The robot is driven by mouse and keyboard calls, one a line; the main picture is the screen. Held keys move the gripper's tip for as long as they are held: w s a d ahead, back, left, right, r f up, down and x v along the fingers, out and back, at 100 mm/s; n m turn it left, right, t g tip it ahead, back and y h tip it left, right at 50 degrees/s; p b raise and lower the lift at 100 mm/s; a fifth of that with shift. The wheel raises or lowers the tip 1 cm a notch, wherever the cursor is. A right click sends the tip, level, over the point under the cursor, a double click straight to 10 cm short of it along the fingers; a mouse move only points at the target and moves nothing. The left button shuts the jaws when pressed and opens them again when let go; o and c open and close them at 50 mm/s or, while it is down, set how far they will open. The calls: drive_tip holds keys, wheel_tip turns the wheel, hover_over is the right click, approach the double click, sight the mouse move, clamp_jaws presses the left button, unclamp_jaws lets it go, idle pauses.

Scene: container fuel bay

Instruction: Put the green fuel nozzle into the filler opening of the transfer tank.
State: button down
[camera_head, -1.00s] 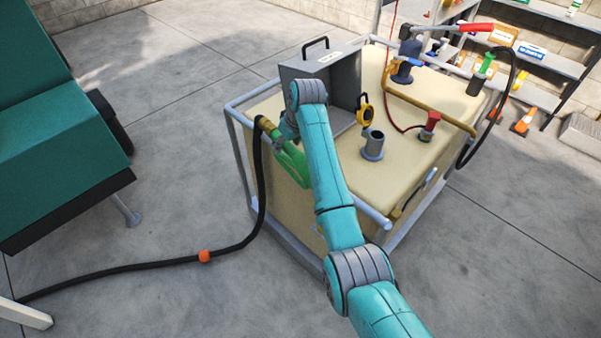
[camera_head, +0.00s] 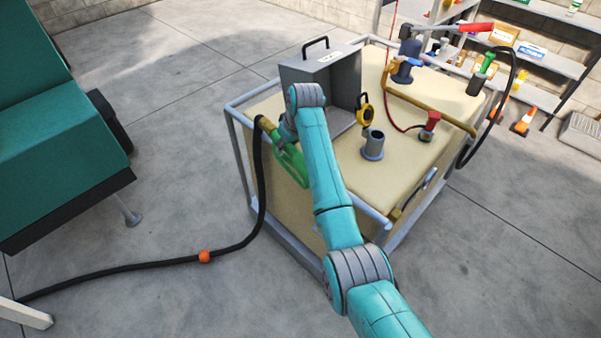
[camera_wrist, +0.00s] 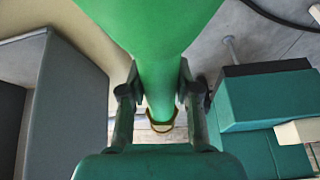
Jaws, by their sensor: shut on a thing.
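The green fuel nozzle (camera_head: 291,163) is held in my gripper (camera_head: 285,134) at the left edge of the beige transfer tank (camera_head: 420,150). In the wrist view my gripper (camera_wrist: 158,98) is shut on the nozzle (camera_wrist: 165,45), one finger on each side, with its brass collar beyond the fingers. The filler opening (camera_head: 373,146) is a short grey upright neck on the tank top, to the right of the nozzle and apart from it. Its mouth looks open. A yellow and black round part (camera_head: 363,107) stands just behind it. The nozzle's tip is not clearly visible.
A grey open box (camera_head: 320,75) stands behind my gripper on the tank. A pale rail (camera_head: 232,135) frames the tank. The black hose (camera_head: 150,262) hangs from the nozzle and runs along the floor. A red-capped fitting (camera_head: 430,127) and a second green-handled nozzle (camera_head: 487,62) are farther right.

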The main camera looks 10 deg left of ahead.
drive_tip(key=shift+r, duration=5.85)
